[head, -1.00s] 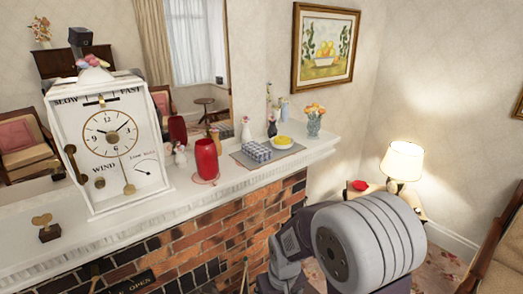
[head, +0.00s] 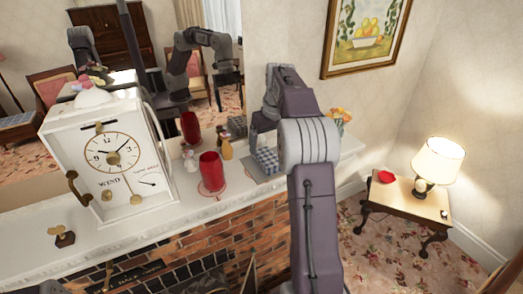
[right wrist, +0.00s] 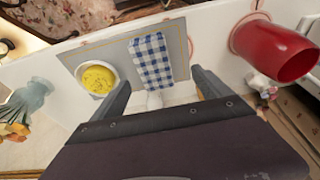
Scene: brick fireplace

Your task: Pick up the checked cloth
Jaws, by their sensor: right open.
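The blue-and-white checked cloth (head: 267,161) lies on a grey mat (head: 252,178) on the white mantel, partly hidden by my right arm in the head view. In the right wrist view the cloth (right wrist: 152,60) hangs or lies as a narrow strip between my right gripper's fingers. My right gripper (right wrist: 161,84) is open, with one finger on each side of the cloth's near end. In the head view the right gripper (head: 260,135) is over the mat, its tips partly hidden. I cannot tell whether it touches the cloth.
A red vase (head: 211,172) stands close left of the mat. A yellow-filled bowl (right wrist: 97,79) is beside the cloth. A flower vase (right wrist: 27,103) stands further along. A white clock (head: 108,160) is at left. The mirror behind reflects my arms.

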